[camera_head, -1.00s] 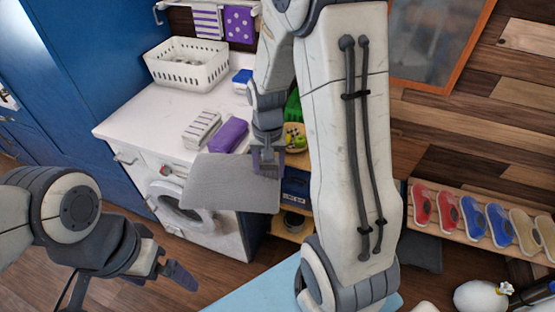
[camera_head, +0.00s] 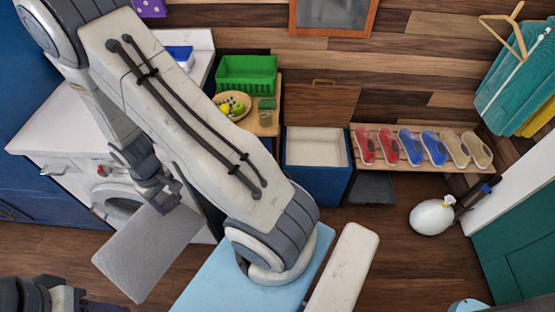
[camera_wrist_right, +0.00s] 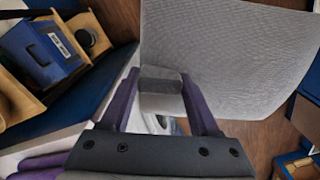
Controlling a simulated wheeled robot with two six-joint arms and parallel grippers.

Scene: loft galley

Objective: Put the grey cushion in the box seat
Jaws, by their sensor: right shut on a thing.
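The flat grey cushion (camera_head: 148,252) hangs tilted from my right gripper (camera_head: 163,197), in front of the washing machine and above the floor. In the right wrist view the purple fingers (camera_wrist_right: 160,92) are shut on one edge of the cushion (camera_wrist_right: 235,55). The box seat (camera_head: 318,182) is a blue box with a pale inside, at the back centre. Its wooden lid (camera_head: 320,105) stands raised against the wall, and the part of the inside that I see looks empty. My left gripper (camera_head: 75,300) is partly cut off at the lower left.
A shoe rack (camera_head: 440,165) with several coloured shoes stands right of the box seat. A green basket (camera_head: 246,75) and a plate of fruit (camera_head: 232,104) are on a shelf to its left.

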